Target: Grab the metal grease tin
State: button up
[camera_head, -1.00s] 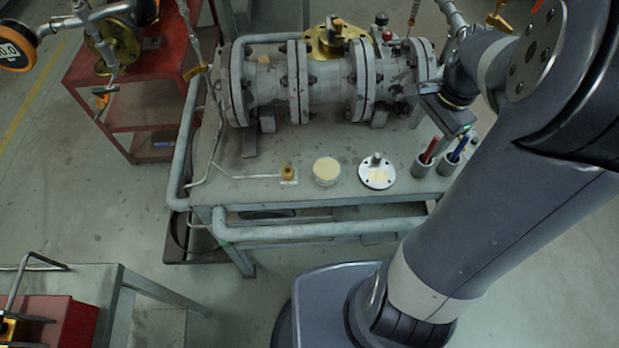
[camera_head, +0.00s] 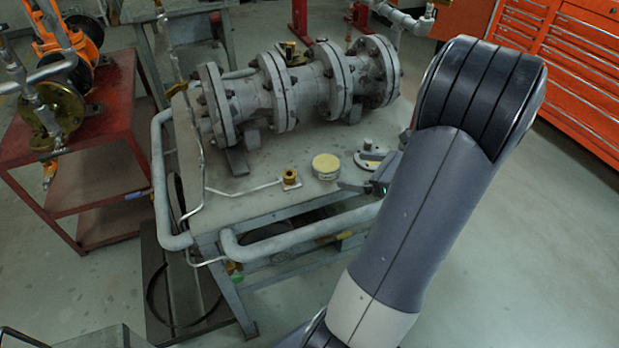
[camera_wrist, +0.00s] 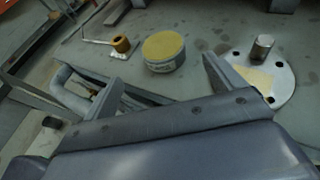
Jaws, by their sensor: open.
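The metal grease tin (camera_head: 326,167) is a short round tin with a pale yellow top, standing upright near the front edge of the grey workbench (camera_head: 255,212). In the wrist view the tin (camera_wrist: 163,52) lies ahead of my gripper (camera_wrist: 162,72), between the lines of its two fingers. My gripper is open and empty. In the head view one finger shows just right of and in front of the tin, apart from it as far as I can tell; my arm hides much of the gripper.
A brass fitting on a thin rod (camera_head: 290,178) lies left of the tin. A round metal flange with a stud (camera_wrist: 262,75) lies right of it, close to my right finger. The flanged grey valve body (camera_head: 300,90) stands behind. A thick pipe rail (camera_head: 300,230) runs along the bench front.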

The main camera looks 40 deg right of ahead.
aim_at(332, 166)
jog(key=b+x, duration=0.1)
jog(key=x, duration=0.9)
jog(key=shift+w+d+f, duration=0.1)
jog(key=shift+w+d, duration=0.05)
jog(key=shift+c, duration=0.5)
jog(key=c, duration=1.1)
